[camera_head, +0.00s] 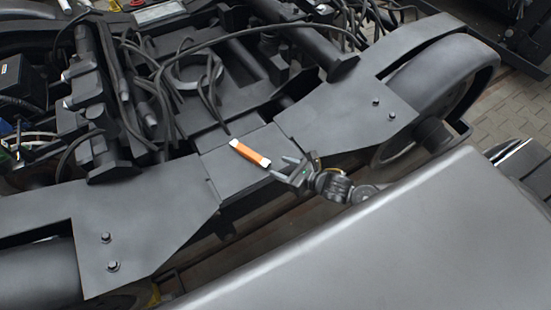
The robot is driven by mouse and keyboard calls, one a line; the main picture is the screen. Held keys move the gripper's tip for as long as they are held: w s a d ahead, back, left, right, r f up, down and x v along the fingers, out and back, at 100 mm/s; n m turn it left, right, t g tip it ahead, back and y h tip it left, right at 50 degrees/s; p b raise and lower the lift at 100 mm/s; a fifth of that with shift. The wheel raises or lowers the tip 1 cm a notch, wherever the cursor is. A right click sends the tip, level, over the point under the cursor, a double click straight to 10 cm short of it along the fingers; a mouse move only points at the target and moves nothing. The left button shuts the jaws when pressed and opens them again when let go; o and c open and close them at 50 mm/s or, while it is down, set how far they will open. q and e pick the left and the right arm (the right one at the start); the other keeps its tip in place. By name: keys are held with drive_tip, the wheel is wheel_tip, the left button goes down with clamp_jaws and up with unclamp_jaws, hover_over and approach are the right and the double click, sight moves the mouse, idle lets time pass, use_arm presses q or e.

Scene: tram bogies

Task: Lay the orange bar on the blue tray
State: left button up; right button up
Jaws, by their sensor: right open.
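The orange bar (249,153) has pale ends and lies slantwise on a flat dark grey plate (225,170) in the middle of the bogie. My right gripper (280,168) is open and empty. Its fingertips point left, just to the right of the bar's lower right end, and a small gap seems to lie between them. I see no blue tray in this view. My left gripper is not in view.
The grey bogie frame (335,110) runs across the picture, with a wheel (430,90) at the upper right. Black cables (210,85) and metal parts crowd the area behind the bar. Paving (500,100) shows at the right.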

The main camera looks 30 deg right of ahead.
idle(0.3)
drive_tip(key=s+f+n+g+h, duration=0.3)
drive_tip(key=s+f+n, duration=0.6)
drive_tip(key=n, duration=0.7)
drive_tip(key=s+d+f+n+g+h, duration=0.1)
drive_tip(key=s+f+n+g, duration=0.5)
drive_tip(key=n, duration=1.1)
drive_tip(key=s+f+h, duration=0.1)
drive_tip(key=s+f, duration=0.2)
drive_tip(key=f, duration=0.1)
drive_tip(key=shift+s+d+f+n+h, duration=0.15)
drive_tip(key=shift+d+f+n+h, duration=0.15)
drive_tip(key=shift+f+h, duration=0.1)
drive_tip(key=shift+o, duration=0.4)
drive_tip(key=shift+s+f+m+g, duration=0.1)
drive_tip(key=shift+s+m+g, duration=0.25)
drive_tip(key=shift+m+g, duration=0.05)
